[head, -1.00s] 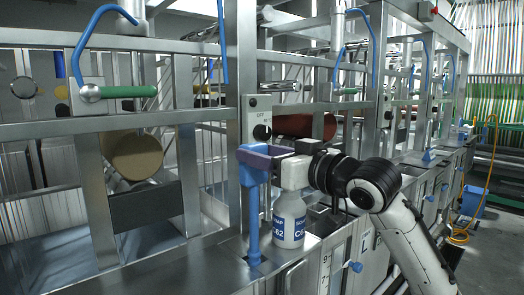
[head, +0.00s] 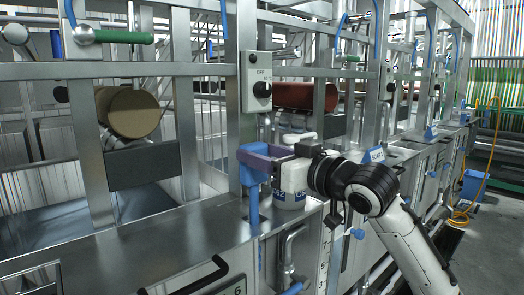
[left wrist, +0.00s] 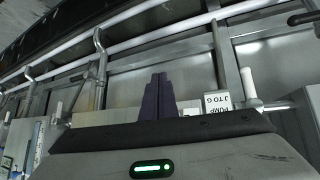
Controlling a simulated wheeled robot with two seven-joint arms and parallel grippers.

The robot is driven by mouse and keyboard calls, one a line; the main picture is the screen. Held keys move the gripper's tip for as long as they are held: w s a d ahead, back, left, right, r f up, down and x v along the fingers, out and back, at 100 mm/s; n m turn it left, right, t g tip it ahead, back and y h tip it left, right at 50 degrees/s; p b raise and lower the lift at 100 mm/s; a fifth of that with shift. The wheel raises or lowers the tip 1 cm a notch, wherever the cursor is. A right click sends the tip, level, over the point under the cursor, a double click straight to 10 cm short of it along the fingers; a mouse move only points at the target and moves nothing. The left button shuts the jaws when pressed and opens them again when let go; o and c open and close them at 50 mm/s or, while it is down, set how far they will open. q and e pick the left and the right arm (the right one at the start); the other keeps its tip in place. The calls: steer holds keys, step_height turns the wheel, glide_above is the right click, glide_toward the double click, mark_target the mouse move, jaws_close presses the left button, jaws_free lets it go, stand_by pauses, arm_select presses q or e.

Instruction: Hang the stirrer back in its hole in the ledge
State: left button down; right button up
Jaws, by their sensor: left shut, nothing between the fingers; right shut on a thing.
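The blue stirrer (head: 252,205) is upright at the front of the metal ledge (head: 190,232). My right gripper (head: 264,158) is shut on its upper part, with purple fingers around the blue handle. The stirrer's lower end meets the ledge near its front edge.
A steel post (head: 247,110) with a switch box (head: 257,82) rises behind the stirrer. Black handles and pipes sit along the ledge front.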

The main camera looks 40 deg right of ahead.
mark_target(259, 181)
step_height(259, 181, down, 6)
steer(key=b, duration=0.4)
steer(key=shift+f, duration=0.15)
steer(key=shift+f+b, duration=0.55)
steer(key=shift+f, duration=0.3)
steer(key=o, duration=1.6)
